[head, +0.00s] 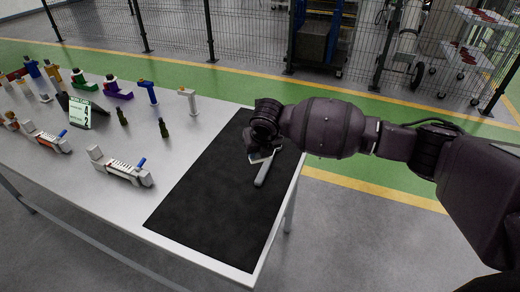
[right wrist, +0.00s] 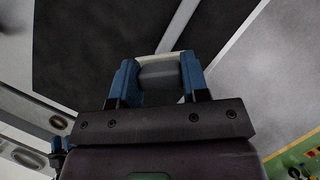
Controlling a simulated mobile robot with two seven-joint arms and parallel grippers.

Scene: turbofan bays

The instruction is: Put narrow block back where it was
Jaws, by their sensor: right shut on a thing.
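My right gripper (head: 262,154) is over the far right part of the black mat. In the right wrist view its blue fingers (right wrist: 158,82) are shut on a grey block with a pale edge (right wrist: 158,67). In the head view a narrow grey bar (head: 263,172) shows just below the gripper; I cannot tell if it is in the jaws or lies on the mat. A grey strip (right wrist: 183,25) also runs across the dark mat beyond the fingers in the wrist view. My left gripper is not in view.
The black mat (head: 205,205) is otherwise bare on the grey table (head: 110,205). On the left stand a number sign (head: 82,113), coloured block assemblies (head: 117,88), small green bottles (head: 163,128) and a grey fixture with a blue lever (head: 120,168). A wire fence (head: 250,35) stands behind.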

